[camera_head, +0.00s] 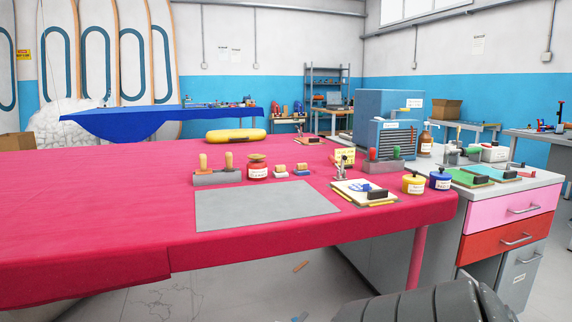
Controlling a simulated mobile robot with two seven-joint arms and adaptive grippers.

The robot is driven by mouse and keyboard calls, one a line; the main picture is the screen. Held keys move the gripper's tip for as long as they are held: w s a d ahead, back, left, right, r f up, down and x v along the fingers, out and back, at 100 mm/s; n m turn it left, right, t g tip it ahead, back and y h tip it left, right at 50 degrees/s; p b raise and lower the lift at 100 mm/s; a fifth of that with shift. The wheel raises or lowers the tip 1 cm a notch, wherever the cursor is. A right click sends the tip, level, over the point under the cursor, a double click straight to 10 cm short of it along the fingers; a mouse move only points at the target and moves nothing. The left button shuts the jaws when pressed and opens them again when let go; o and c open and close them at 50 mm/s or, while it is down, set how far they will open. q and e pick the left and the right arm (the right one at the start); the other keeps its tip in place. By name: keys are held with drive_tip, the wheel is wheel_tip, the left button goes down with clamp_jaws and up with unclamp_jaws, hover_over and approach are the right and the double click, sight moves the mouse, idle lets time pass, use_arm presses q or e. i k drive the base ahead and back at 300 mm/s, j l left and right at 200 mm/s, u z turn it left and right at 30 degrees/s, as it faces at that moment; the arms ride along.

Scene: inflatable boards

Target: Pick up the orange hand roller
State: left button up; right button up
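I cannot single out an orange hand roller with certainty. A grey holder (218,178) on the red-covered table has two upright tan-orange handles, a left one (203,161) and a right one (228,160); what they belong to is hidden in the holder. A second holder (385,166) further right has a red handle (372,153) and a green-topped one. A small orange-brown piece (301,266) lies on the floor beyond the table's front edge, too small to identify. A dark grey part of my own body shows at the bottom right.
The red-covered table (90,220) has free room on its left and a bare grey mat (265,206) near its front. A grey-topped drawer cabinet (510,210) stands at the right, with a blue box (388,110) behind.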

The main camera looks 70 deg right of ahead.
sight(203, 157)
drive_tip(key=z, duration=1.85)
